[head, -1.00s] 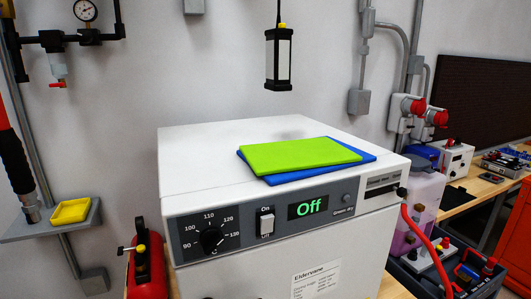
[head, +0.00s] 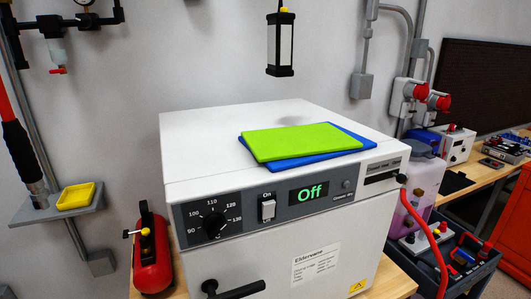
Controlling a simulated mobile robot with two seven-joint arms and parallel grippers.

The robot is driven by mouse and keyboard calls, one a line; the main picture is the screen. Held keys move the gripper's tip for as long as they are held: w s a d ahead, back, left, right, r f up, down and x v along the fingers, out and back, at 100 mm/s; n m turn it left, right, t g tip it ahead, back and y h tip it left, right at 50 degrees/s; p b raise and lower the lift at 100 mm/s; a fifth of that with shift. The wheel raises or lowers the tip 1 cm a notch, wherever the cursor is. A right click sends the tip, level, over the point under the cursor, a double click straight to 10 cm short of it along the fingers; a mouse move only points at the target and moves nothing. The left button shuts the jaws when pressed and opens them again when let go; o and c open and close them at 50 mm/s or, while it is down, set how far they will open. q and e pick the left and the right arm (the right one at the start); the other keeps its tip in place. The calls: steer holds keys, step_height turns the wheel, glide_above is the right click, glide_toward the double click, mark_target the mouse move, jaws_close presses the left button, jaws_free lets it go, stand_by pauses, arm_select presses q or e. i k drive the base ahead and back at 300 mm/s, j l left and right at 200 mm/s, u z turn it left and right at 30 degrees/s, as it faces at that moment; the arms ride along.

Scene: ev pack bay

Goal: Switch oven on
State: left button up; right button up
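The white oven (head: 220,135) stands on a wooden bench in the middle of the head view. The lower label of the switch is hard to read now. A black door handle (head: 233,289) shows at the bottom edge. Neither of my grippers is in view.
A green mat (head: 300,141) and a blue mat (head: 352,139) lie on the oven's top. A red cylinder (head: 152,262) stands close to the oven's left. A dark crate (head: 478,262) and a pinkish canister (head: 412,200) are at its right. A lamp (head: 280,45) hangs above.

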mark_target(268, 207)
steer(key=j+z, duration=0.15)
steer(key=j, duration=0.2)
steer(key=k+j+z, duration=0.15)
steer(key=j, duration=0.25)
steer(key=k+j+z, duration=0.15)
steer(key=j, duration=0.2)
steer(key=j+z, duration=0.15)
steer(key=j, duration=0.2)
steer(key=k+j+z, duration=0.15)
steer(key=k+j, duration=0.05)
steer(key=j, duration=0.1)
